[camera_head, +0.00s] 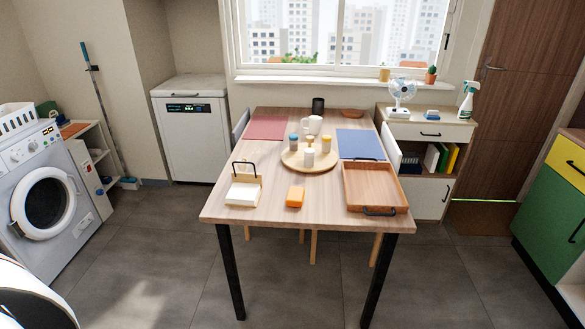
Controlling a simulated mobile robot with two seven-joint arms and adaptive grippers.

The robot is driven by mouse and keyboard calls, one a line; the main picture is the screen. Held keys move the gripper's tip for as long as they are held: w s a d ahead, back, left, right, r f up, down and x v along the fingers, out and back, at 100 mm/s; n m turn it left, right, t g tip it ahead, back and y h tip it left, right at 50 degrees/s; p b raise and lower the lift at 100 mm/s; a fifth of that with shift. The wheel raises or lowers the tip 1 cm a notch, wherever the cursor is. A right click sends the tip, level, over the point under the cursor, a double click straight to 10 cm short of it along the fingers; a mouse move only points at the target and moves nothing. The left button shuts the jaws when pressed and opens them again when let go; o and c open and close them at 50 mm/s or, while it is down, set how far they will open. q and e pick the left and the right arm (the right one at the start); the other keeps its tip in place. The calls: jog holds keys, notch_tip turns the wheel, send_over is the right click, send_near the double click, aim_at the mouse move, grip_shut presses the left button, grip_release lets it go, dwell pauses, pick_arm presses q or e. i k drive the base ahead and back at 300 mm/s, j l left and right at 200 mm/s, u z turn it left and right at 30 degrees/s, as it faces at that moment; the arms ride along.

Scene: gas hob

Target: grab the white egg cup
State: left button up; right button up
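Several small pieces stand on a round wooden board (294,164) on the wooden table. A small white piece (309,158) stands near its front middle, and it may be the white egg cup, but it is too small to be sure. Jars with a blue top (294,143) and a yellow top (326,144) stand beside and behind it. White cups (315,124) stand just behind the board, partly overlapping each other. Neither gripper shows in this view.
The table (260,220) also holds a napkin holder (243,190), an orange block (295,196), a wooden tray (375,187), a red mat (269,127), a blue mat (360,144) and a dark cup (318,106). The floor in front is clear.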

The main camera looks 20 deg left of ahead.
aim_at(243, 167)
jog(key=z, duration=1.45)
jog(key=k+j, duration=0.15)
jog(key=j, duration=0.3)
jog(key=k+j, duration=0.15)
jog(key=j, duration=0.3)
jog(key=k+j, duration=0.15)
jog(key=j, duration=0.3)
jog(key=k+j+z, duration=0.1)
jog(key=j, duration=0.4)
jog(key=k+j, duration=0.25)
jog(key=j, duration=0.15)
jog(key=k+j, duration=0.15)
jog(key=j, duration=0.3)
jog(key=k+j, duration=0.2)
jog(key=j, duration=0.25)
jog(key=k+j, duration=0.15)
jog(key=j, duration=0.3)
jog(key=z, duration=0.05)
